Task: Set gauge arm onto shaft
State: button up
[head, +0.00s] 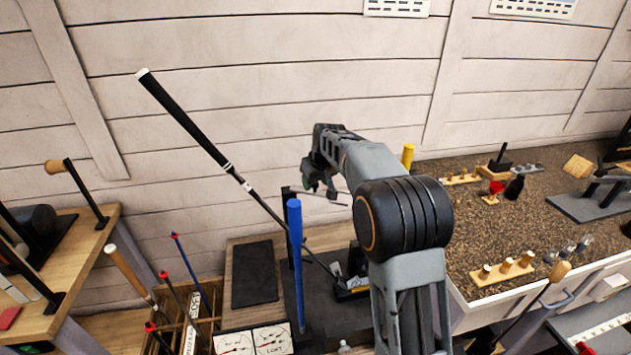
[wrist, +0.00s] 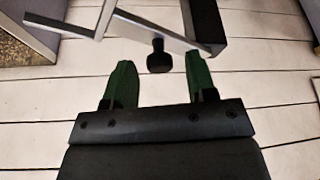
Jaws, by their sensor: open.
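The golf club slants across the head view, with a black grip (head: 185,122) at upper left and a thin shaft (head: 265,205) running down to a dark clamp (head: 350,285). My gripper (head: 318,185) is beside the shaft, to its right. In the wrist view its green fingers (wrist: 158,62) are apart. A grey metal bar, which appears to be the gauge arm (wrist: 150,27), crosses beyond the fingertips. A black knob (wrist: 159,57) on it shows between the fingertips; contact cannot be told. A dark post (wrist: 205,22) stands beside it. In the head view the gauge arm is partly hidden by my gripper.
A blue upright handle (head: 295,235) stands in front of the shaft. Two dials (head: 252,342) and a wooden club rack (head: 185,320) are at lower left. A cork-topped bench (head: 470,215) with small parts is at right; a pale plank wall (head: 270,80) is behind.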

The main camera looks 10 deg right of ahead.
jog(key=shift+w+f, duration=0.1)
jog(key=shift+f, duration=0.1)
jog(key=shift+c, duration=0.5)
grip_shut()
